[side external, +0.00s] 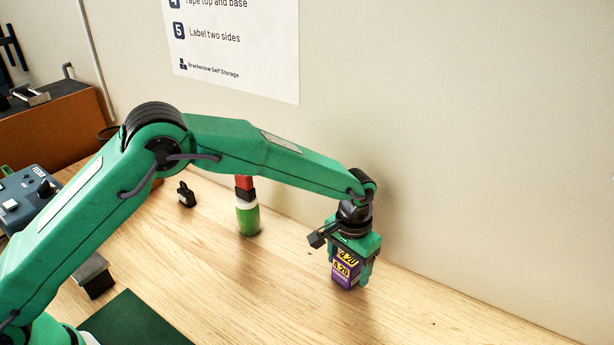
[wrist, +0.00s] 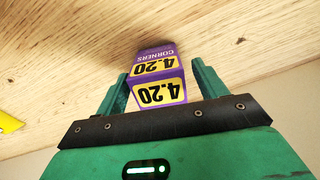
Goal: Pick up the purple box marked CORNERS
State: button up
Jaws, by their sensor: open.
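The purple box marked CORNERS (side external: 346,272) stands upright on the wooden table near the wall. It has yellow labels reading 4.20. In the wrist view the box (wrist: 155,76) appears between my two green fingers, with its CORNERS lettering upside down. My gripper (side external: 350,278) is above and around the box in the side view, with a finger on either side. In the wrist view my gripper (wrist: 160,84) is open, and a gap shows beside the box on the right. The lower fingertips are partly hidden by the box.
A green bottle-like object with a red and black top (side external: 247,213) stands left of the box. A small black object (side external: 186,194) is farther left. A dark green mat (side external: 137,322) lies at the front. The wall is close behind; table to the right is clear.

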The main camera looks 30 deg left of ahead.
jog(key=c, duration=1.1)
jog(key=shift+r, duration=0.85)
notch_tip(320, 180, up, 2)
jog(key=shift+r, duration=0.15)
jog(key=s+d+r, duration=0.2)
jog(key=s, duration=0.1)
jog(key=s+d+r, duration=0.2)
jog(key=s, duration=0.1)
jog(key=s+d+r, duration=0.1)
jog(key=s+r, duration=0.2)
jog(key=s, duration=0.1)
jog(key=shift+s+d, duration=0.1)
jog(key=shift+d, duration=0.3)
jog(key=shift+a, duration=0.1)
